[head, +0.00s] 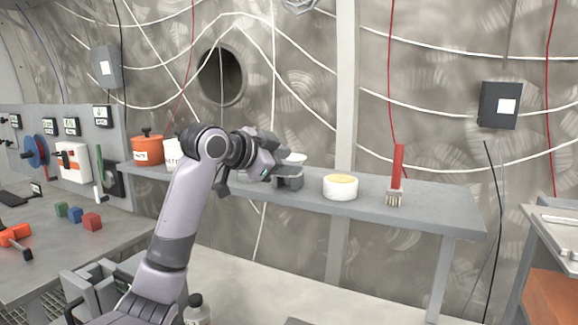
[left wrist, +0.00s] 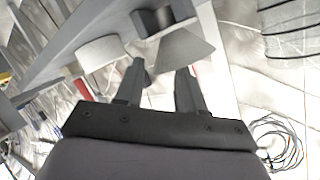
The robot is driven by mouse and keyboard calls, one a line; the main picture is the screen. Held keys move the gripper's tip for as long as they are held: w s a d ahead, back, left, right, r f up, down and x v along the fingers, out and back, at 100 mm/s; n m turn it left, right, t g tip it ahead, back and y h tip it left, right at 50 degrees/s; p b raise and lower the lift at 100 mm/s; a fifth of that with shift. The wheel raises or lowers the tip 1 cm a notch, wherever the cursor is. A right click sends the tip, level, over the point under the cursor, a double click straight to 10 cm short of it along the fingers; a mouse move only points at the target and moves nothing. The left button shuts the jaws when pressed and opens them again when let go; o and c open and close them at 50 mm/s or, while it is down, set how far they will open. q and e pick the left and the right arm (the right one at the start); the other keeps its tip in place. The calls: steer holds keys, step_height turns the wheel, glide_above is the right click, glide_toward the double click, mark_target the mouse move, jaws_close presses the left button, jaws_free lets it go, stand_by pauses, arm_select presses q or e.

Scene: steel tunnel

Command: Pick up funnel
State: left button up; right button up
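The funnel (head: 296,158) is pale grey-white. In the head view, its wide rim shows just above a grey holder (head: 288,180) on the shelf, partly behind my gripper. My right gripper is not in view.
On the shelf (head: 430,208) stand a white bowl with yellow contents (head: 341,188), a red-handled brush (head: 397,175) and an orange pot (head: 147,148). A white container (head: 172,153) is partly behind my arm. Coloured blocks (head: 91,221) lie on the left table.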

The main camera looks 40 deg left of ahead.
arm_select(q)
steer(key=x, duration=0.2)
steer(key=shift+w, duration=0.25)
jaws_close()
steer(key=shift+f, duration=0.1)
